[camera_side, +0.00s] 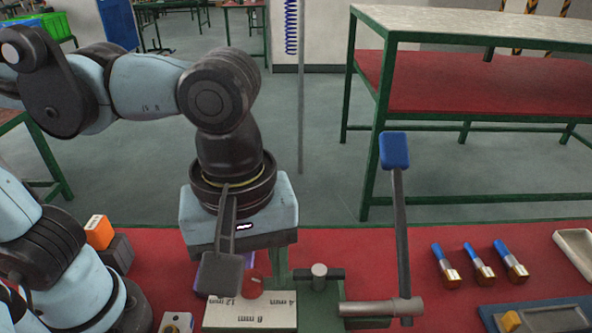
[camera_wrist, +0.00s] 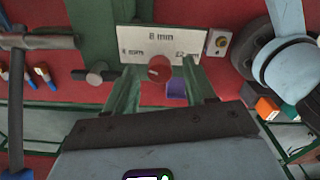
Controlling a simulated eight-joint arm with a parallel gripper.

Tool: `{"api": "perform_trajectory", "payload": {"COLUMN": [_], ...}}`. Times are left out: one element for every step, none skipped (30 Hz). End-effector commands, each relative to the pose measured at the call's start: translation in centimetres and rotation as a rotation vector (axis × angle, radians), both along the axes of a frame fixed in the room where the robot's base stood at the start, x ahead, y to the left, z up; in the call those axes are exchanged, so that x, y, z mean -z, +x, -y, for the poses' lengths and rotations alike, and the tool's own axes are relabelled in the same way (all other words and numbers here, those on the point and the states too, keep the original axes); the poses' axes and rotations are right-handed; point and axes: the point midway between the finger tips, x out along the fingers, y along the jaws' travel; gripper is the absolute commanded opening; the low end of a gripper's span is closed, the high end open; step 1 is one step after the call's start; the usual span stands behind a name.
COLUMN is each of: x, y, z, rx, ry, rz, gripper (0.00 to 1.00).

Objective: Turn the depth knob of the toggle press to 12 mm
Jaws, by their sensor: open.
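The red depth knob (camera_wrist: 159,68) stands at the edge of the white scale plate (camera_wrist: 140,36) marked 4 mm, 8 mm and 12 mm. The red knob (camera_side: 249,287) and the plate (camera_side: 250,315) also show in the side view. A small pale mark on the knob seems to face the 4 mm side, but is hard to read. My gripper (camera_wrist: 160,65) is open, pointing down, with one finger on each side of the knob in the wrist view. I cannot tell whether the fingers touch it. The side view partly hides the fingertips.
The press lever with a blue handle (camera_side: 394,150) stands upright to the right. Several blue-handled brushes (camera_side: 479,265) lie farther right on the red bench. An orange block (camera_side: 99,232) stands at left.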

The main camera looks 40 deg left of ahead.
Motion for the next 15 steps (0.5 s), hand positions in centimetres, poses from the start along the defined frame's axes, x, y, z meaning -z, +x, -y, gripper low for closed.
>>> {"api": "perform_trajectory", "payload": {"x": [0.17,0.22,0.27,0.29,0.29,0.29,0.28,0.28,0.27,0.27,0.27,0.26,0.26,0.26,0.26], "y": [0.0,0.0,0.0,0.0,0.0,0.0,0.0,0.0,0.0,0.0,0.0,0.0,0.0,0.0,0.0], "z": [0.0,0.0,0.0,0.0,0.0,0.0,0.0,0.0,0.0,0.0,0.0,0.0,0.0,0.0,0.0], "rx": [0.0,0.0,0.0,0.0,0.0,0.0,0.0,0.0,0.0,0.0,0.0,0.0,0.0,0.0,0.0], "ry": [0.0,0.0,0.0,0.0,0.0,0.0,0.0,0.0,0.0,0.0,0.0,0.0,0.0,0.0,0.0], "rz": [0.0,0.0,0.0,0.0,0.0,0.0,0.0,0.0,0.0,0.0,0.0,0.0,0.0,0.0,0.0], "gripper": [0.55,0.55,0.55,0.55,0.55,0.55,0.55,0.55,0.55,0.53,0.49,0.42,0.38,0.33,0.27]}}
